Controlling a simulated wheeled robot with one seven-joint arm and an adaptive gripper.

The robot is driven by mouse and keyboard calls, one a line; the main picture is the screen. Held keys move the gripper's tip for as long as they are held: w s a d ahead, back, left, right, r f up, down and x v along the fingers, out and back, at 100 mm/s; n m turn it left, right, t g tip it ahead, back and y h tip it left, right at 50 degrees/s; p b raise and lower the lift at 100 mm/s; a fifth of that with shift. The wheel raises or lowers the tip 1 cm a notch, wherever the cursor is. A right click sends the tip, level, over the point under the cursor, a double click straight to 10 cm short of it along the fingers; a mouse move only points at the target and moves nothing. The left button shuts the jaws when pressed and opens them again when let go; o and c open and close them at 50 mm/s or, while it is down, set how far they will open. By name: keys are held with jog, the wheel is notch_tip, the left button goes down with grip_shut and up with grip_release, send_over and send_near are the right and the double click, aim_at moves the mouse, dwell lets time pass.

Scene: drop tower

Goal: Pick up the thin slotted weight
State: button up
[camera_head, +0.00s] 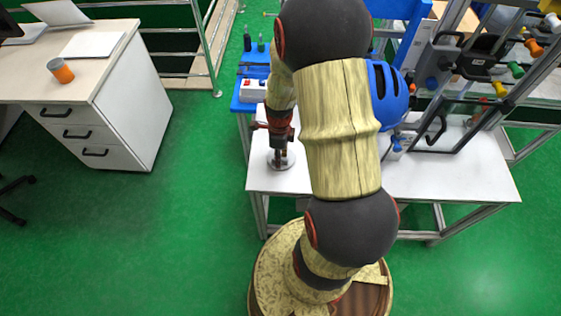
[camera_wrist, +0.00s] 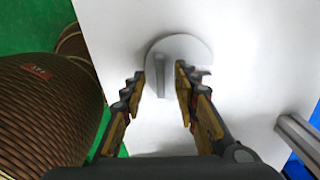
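The thin slotted weight (camera_wrist: 198,48) is a flat, pale grey disc on the white table in the wrist view. A narrow darker upright shape, perhaps its slot or a raised part, shows near its middle. My gripper (camera_wrist: 160,84) is open, with one finger on each side of this shape and a gap between the fingertips. In the head view the disc (camera_head: 289,161) lies near the table's left front corner, with my gripper (camera_head: 278,152) pointing down right over it. I cannot tell whether the fingers touch the disc. My arm hides part of the table.
The white table (camera_head: 450,181) carries a metal frame (camera_head: 478,100) with handles and a blue helmet-like object (camera_head: 386,95) on the right. A blue bench (camera_head: 250,102) stands behind. A white drawer cabinet (camera_head: 125,110) is at left across clear green floor (camera_head: 195,200).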

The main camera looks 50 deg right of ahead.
jog(key=shift+f, duration=0.15)
jog(key=shift+c, duration=1.2)
grip_shut()
jog(key=shift+w, duration=0.1)
